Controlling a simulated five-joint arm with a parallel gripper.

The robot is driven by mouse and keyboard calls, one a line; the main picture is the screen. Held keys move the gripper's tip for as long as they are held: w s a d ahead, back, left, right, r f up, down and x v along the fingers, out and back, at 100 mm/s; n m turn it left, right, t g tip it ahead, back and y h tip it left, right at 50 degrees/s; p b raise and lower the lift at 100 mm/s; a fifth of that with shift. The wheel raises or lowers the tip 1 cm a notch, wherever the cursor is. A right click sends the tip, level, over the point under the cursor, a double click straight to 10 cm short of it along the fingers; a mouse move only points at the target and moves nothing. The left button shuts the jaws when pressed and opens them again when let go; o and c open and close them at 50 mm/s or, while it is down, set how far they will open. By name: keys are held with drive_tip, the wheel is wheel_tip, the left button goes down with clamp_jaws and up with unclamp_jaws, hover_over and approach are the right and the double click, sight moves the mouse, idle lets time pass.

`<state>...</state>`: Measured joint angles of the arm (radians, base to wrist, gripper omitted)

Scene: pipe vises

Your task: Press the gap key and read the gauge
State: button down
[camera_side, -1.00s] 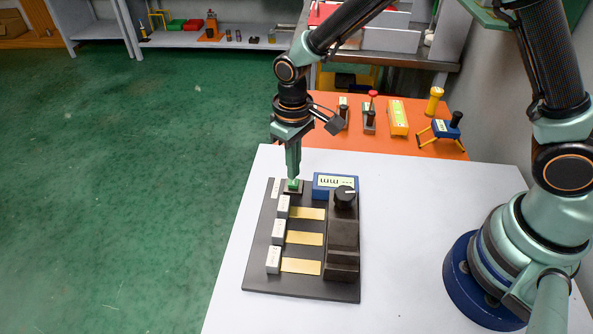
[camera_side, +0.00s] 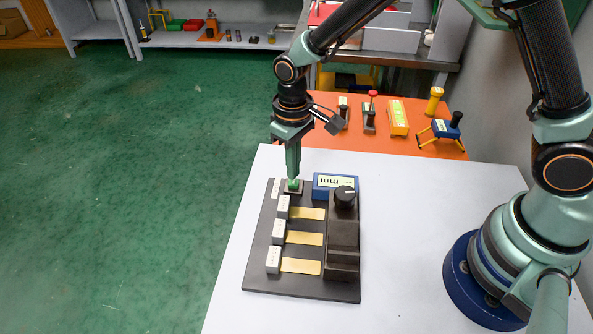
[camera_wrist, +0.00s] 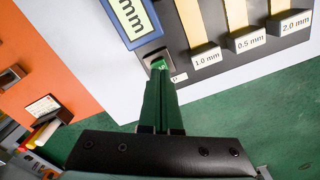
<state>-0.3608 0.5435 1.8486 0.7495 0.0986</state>
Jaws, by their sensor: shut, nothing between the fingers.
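The gauge (camera_side: 335,183) is a blue box beside the key, with a pale display. The display shows small marks and "mm" in the side view, with no legible number. The wrist view cuts it off, showing only "mm" (camera_wrist: 131,17).
The dark board (camera_side: 302,290) lies on a white table and bears brass strips (camera_side: 304,239) with grey blocks labelled 1.0, 0.5 and 2.0 mm in the wrist view. A dark vise with a knob (camera_side: 345,196) stands at its right. An orange table (camera_side: 400,146) with several tools is behind.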

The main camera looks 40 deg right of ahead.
sight(294, 181)
drive_tip(key=shift+f, duration=0.15)
drive_tip(key=shift+f, duration=0.35)
drive_tip(key=shift+f, duration=0.3)
drive_tip(key=shift+f, duration=0.15)
wheel_tip(294, 181, up, 10)
idle(1.3)
